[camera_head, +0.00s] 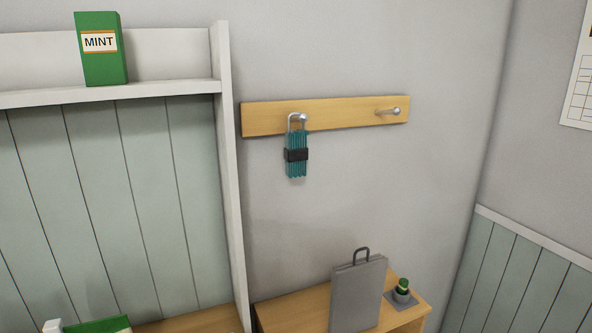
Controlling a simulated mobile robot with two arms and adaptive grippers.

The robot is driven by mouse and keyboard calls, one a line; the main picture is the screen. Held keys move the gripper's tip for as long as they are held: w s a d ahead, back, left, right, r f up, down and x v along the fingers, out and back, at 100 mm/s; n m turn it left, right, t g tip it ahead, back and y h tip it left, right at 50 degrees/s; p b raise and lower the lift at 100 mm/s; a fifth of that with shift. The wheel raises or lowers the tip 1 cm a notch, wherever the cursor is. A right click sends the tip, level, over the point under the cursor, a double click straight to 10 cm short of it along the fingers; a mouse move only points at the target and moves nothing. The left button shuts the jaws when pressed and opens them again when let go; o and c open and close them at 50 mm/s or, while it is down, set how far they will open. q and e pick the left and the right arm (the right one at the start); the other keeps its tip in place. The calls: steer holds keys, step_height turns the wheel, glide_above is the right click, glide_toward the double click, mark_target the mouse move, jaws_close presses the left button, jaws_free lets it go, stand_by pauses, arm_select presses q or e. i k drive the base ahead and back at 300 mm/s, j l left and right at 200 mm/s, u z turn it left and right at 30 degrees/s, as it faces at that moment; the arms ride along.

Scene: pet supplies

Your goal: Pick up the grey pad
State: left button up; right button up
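A small flat grey pad (389,296) lies on the wooden cabinet top at the lower right. A small grey pot-like item with a green top (402,289) stands on it and hides its middle. A larger flat grey panel (357,296) with a dark loop handle stands upright just left of the pad, its lower end cut off by the frame. Neither of my grippers is in view.
The wooden cabinet (298,309) stands against the wall. Above it, a wooden rail (350,113) has two metal pegs; a teal bundle with a black band (297,165) hangs from the left one. A green MINT box (102,68) stands on the white shelf (150,91).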

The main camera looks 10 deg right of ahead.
mark_target(356, 294)
steer(key=k+l+u, duration=0.25)
steer(key=l+u, duration=0.25)
steer(key=k+l+u, duration=0.25)
steer(key=u, duration=0.2)
